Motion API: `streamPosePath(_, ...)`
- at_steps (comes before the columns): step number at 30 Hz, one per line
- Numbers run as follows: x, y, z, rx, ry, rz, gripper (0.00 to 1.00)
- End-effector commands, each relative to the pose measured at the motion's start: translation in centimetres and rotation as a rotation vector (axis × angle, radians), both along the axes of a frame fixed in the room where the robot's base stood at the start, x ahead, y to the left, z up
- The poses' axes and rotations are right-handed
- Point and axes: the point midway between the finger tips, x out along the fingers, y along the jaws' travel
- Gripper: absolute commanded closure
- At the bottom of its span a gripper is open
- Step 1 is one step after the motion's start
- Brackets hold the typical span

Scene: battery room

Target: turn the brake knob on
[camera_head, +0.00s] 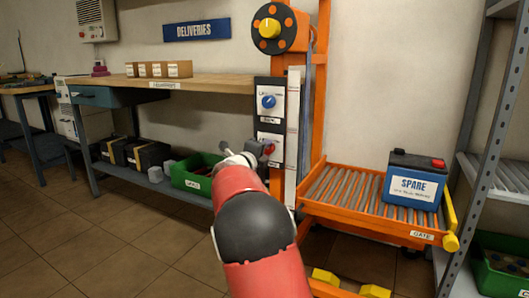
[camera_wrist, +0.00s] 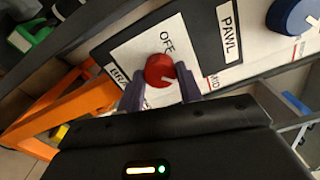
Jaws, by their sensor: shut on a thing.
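A short white line on the knob points to the lower right in the wrist view, roughly toward the MID side. My gripper (camera_wrist: 161,78) is shut on the knob, one purple-grey finger on each side. In the head view, my gripper (camera_head: 246,158) reaches the lower plate of the orange lift's dark panel, where the red knob (camera_head: 269,149) shows at its right.
A blue knob (camera_head: 268,101) on the PAWL plate sits just above; it also shows in the wrist view (camera_wrist: 294,16). An orange roller platform (camera_head: 337,190) at the right carries a SPARE battery (camera_head: 414,182). A workbench (camera_head: 200,83) stands at the left. A grey shelf rack (camera_head: 481,140) stands far right.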

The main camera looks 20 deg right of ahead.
Motion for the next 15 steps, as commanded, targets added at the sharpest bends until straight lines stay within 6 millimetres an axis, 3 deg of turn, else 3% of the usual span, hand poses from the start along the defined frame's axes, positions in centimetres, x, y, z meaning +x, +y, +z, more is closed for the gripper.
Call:
streamPosePath(1, 0.02, 0.01, -0.06, 0.002, -0.001, 0.000, 0.61)
streamPosePath(5, 0.02, 0.01, -0.05, 0.001, 0.000, 0.000, 0.44)
streamPosePath(15, -0.19, 0.30, 0.03, 0.000, -0.001, 0.001, 0.43)
